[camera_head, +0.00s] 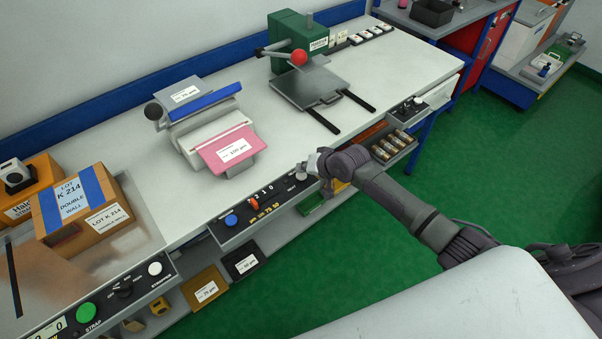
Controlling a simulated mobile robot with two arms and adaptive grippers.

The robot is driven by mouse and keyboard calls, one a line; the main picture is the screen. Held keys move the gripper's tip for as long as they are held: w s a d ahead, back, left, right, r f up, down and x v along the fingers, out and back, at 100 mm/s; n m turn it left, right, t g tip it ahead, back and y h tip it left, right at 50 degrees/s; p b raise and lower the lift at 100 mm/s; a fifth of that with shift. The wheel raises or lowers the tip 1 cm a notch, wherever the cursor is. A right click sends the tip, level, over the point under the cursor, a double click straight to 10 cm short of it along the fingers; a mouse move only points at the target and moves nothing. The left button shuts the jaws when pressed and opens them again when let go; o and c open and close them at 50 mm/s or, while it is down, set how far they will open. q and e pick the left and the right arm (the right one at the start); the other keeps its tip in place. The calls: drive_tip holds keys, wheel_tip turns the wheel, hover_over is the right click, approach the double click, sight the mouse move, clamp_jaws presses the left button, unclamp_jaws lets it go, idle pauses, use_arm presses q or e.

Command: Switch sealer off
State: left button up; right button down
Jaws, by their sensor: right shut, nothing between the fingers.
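The sealer (214,128) stands on the white bench, a grey unit with a blue bar, a black knob on its left end and a pink labelled sheet at its front. Below it on the bench's front edge is a dark control panel (243,228). The panel carries a blue button (231,220), an orange switch (253,203) beside the marks 1 and 0, and a pale knob (301,171) marked HEAT. My right gripper (314,163) is shut and empty at the panel's right end, close by the pale knob; I cannot tell whether they touch. My left gripper is out of view.
A green press (290,40) with a red-balled lever stands at the back. A cardboard box (85,210) is at left, above a strap panel with a green button (86,312). Open drawers and bins sit below the bench edge. The green floor at right is clear.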

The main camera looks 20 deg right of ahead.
sight(303, 175)
drive_tip(key=shift+f, duration=0.15)
idle(0.4)
drive_tip(key=shift+f, duration=0.3)
drive_tip(key=shift+f+b, duration=0.3)
idle(0.4)
drive_tip(key=shift+r, duration=0.15)
drive_tip(key=shift+r+p, duration=0.6)
drive_tip(key=shift+p, duration=0.25)
wheel_tip(303, 175, up, 6)
drive_tip(key=p, duration=0.6)
